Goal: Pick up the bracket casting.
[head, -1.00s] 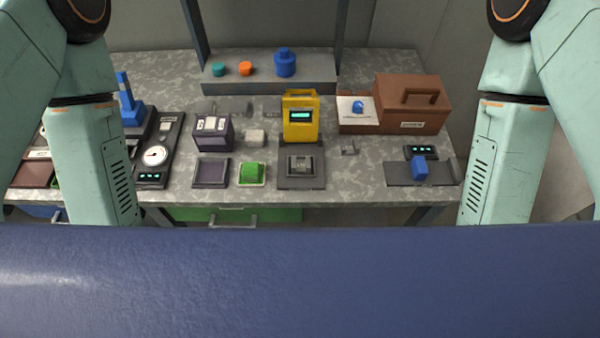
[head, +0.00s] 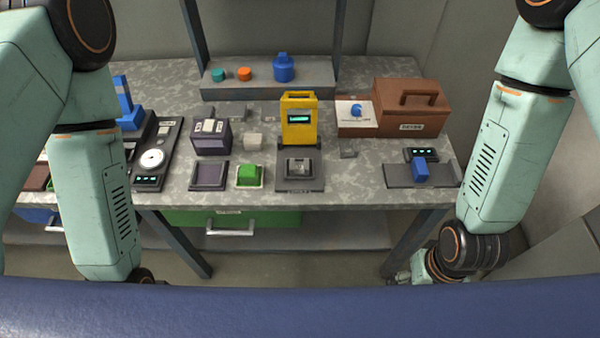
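Two small grey metal pieces could be the bracket casting, and I cannot tell for sure which it is. The other is a squarish grey metal piece (head: 298,167) on the dark square pad (head: 312,184) in front of the yellow device. My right arm's end (head: 400,279) shows below the bench's front edge, well away from both, too small to tell its fingers. My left gripper is out of view, below the picture's blue foreground.
The grey bench (head: 340,190) holds a yellow device (head: 298,122), brown toolbox (head: 412,107), green block (head: 249,175), dark tray (head: 209,176), gauge panel (head: 152,160) and blue block on a slide (head: 420,170). A raised shelf (head: 260,92) runs behind. A green drawer (head: 265,218) hangs below.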

